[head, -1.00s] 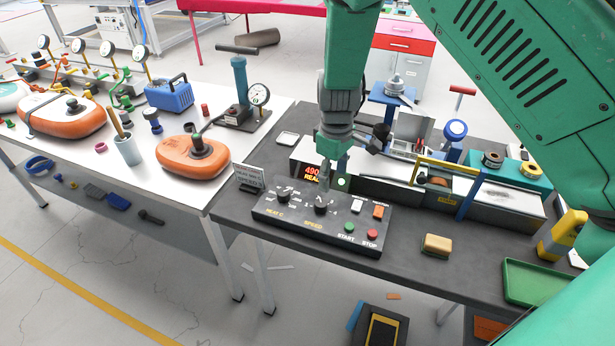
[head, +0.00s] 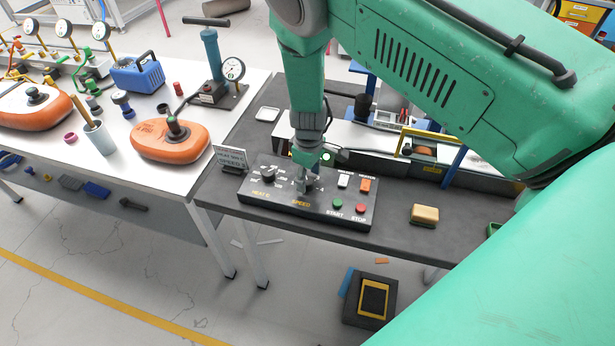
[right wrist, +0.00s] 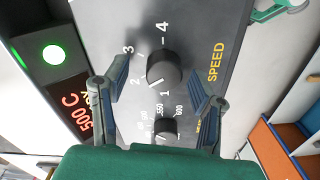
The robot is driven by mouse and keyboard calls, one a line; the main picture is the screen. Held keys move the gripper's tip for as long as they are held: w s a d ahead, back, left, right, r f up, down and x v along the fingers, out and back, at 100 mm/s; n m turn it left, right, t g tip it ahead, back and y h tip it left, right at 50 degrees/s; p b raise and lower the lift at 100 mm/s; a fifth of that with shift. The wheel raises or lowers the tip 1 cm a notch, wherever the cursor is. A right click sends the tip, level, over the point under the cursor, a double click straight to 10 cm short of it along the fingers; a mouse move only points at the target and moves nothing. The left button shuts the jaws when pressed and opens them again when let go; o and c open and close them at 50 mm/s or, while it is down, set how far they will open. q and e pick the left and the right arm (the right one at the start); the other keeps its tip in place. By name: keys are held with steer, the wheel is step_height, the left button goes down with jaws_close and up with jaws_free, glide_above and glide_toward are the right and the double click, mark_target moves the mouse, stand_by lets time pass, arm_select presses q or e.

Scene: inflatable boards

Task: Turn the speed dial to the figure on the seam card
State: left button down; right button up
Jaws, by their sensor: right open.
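The speed dial (right wrist: 165,68) is a round black knob on the dark control panel (head: 322,213), with figures 1 to 4 around it in the right wrist view. A short white line lies at its edge between 1 and 2; I cannot tell exactly where the dial points. My right gripper (right wrist: 157,75) is open, its two fingers on either side of the dial, with no clear contact. In the head view the right gripper (head: 306,184) comes down over the dial and mostly hides it. The seam card (head: 230,157) stands left of the panel; its print is too small to read.
The heat dial (head: 268,173) sits close beside the speed dial. Green start (head: 337,202) and red stop (head: 360,208) buttons lie to the right. A lit display (right wrist: 78,100) reads 500 C. A sponge-like block (head: 424,215) lies on the bench further right.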

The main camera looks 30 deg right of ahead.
steer(key=shift+f, duration=0.45)
steer(key=shift+w+a, duration=0.1)
steer(key=shift+a, duration=0.35)
steer(key=c, duration=1.1)
arm_select(q)
steer(key=shift+a, duration=0.2)
arm_select(e)
steer(key=shift+c, duration=0.2)
steer(key=shift+d, duration=0.25)
